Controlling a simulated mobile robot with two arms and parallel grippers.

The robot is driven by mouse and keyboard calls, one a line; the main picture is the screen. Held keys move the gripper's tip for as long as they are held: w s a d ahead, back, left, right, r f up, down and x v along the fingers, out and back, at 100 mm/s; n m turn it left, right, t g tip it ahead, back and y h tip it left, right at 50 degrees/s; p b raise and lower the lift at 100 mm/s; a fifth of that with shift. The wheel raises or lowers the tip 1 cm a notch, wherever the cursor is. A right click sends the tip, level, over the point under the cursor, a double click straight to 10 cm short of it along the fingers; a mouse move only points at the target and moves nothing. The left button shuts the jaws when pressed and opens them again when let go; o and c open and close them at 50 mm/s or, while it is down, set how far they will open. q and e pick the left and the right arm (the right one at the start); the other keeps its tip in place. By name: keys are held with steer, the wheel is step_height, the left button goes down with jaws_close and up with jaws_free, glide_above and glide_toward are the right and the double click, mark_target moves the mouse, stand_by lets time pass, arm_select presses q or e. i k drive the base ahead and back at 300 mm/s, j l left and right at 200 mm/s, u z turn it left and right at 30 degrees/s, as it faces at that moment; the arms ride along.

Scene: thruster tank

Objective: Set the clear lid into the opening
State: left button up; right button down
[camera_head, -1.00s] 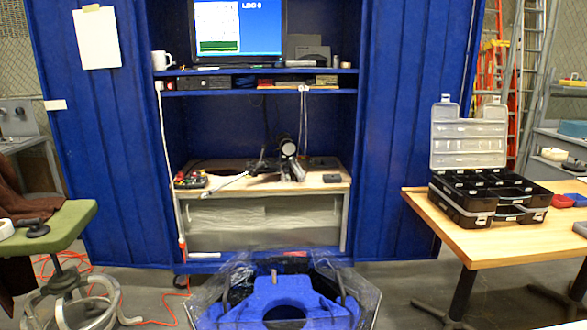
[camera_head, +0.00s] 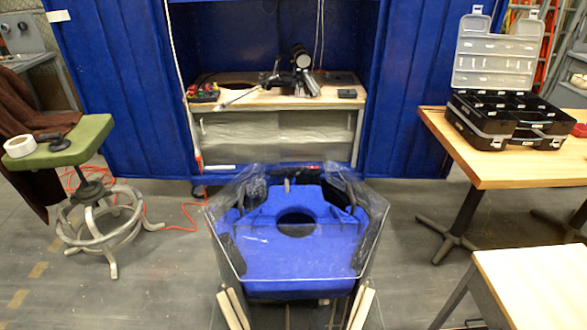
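A blue body (camera_head: 300,268) with a round dark hole (camera_head: 296,225) stands low in front of me in the camera_head view. Clear, shiny sheeting (camera_head: 372,232) with angled edges surrounds and overlies it. I cannot tell which part of this is the separate lid and which is wall, nor whether a lid lies in the opening. Pale paired bars, which look like my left gripper (camera_head: 232,308) and my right gripper (camera_head: 361,306), rise from the bottom edge by the front corners of the clear sheeting. I cannot tell whether they grip or touch it.
A blue cabinet with a workbench (camera_head: 270,98) stands behind. A wooden table (camera_head: 490,165) with an open black case (camera_head: 508,120) is right; a pale tabletop (camera_head: 535,285) is near at lower right. A green stool (camera_head: 70,143) is left. Grey floor lies between.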

mark_target(289, 189)
steer(key=k+j+z, duration=0.1)
steer(key=z, duration=0.35)
steer(key=k+j+z, duration=0.15)
steer(key=z, duration=0.25)
steer(key=k+j+z, duration=0.1)
steer(key=z, duration=0.35)
steer(key=k+z, duration=0.5)
steer(key=k+l+z, duration=0.15)
steer(key=k+z, duration=0.35)
steer(key=k, duration=0.2)
steer(key=k+j+z, duration=0.2)
steer(key=k+z, duration=1.05)
steer(key=k+l+z, duration=0.15)
steer(key=z, duration=0.3)
steer(key=k+j+z, duration=0.2)
steer(key=k+z, duration=1.15)
steer(key=k+l+z, duration=0.3)
steer(key=z, duration=0.15)
steer(key=k+j+z, duration=0.2)
steer(key=k+z, duration=0.6)
steer(key=k, duration=0.15)
steer(key=k+l+z, duration=0.1)
steer(key=k+z, duration=0.35)
steer(key=k+j+u, duration=0.15)
steer(key=k, duration=0.35)
steer(key=k+j+u, duration=0.15)
steer(key=k, duration=0.35)
steer(key=k+j+u, duration=0.15)
steer(key=u, duration=1.35)
